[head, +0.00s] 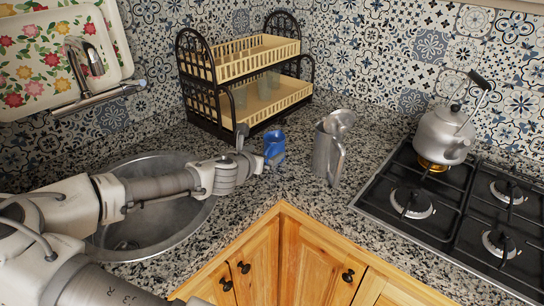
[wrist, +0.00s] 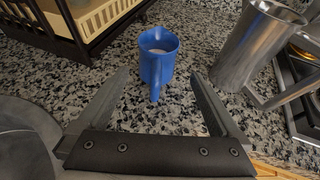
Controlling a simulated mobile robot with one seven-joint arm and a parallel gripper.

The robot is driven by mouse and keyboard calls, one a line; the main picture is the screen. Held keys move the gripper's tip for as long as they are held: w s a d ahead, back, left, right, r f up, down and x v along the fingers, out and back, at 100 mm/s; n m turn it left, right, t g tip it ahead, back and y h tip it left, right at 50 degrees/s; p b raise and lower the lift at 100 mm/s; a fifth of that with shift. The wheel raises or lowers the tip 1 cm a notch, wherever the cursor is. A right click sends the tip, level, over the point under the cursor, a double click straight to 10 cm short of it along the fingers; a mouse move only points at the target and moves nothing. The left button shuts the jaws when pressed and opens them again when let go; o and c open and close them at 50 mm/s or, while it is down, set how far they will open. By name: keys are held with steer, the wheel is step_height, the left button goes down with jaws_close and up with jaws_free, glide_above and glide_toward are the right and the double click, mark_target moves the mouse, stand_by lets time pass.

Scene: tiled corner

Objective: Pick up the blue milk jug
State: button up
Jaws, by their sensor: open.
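The blue milk jug (head: 274,143) stands upright on the granite counter, between the sink and the metal pitcher, partly hidden by my arm's end in the head view. In the wrist view the blue jug (wrist: 158,60) stands just beyond my fingertips, its handle pointing toward me and something whitish inside. My gripper (wrist: 160,82) is open and empty, its two fingers spread to either side of the handle. I see no contact with the jug. In the head view my gripper (head: 271,161) is small and its fingers are hard to make out.
A metal pitcher (head: 327,152) with utensils stands close right of the jug. A two-tier dish rack (head: 248,110) is behind it. The sink (head: 150,248) lies under my arm. A gas stove (head: 455,205) with a kettle (head: 443,133) is at the right.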

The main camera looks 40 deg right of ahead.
mark_target(268, 151)
steer(key=shift+x, duration=1.6)
steer(key=shift+f+b+x, duration=0.15)
steer(key=shift+b+x, duration=0.2)
steer(key=shift+x, duration=0.95)
steer(key=shift+f+b+x, duration=0.1)
steer(key=shift+b+x, duration=0.2)
steer(key=shift+x, duration=1)
steer(key=shift+w+a, duration=0.15)
steer(key=shift+a, duration=0.05)
jaws_close()
steer(key=shift+r, duration=0.15)
step_height(268, 151, up, 10)
steer(key=p, duration=0.2)
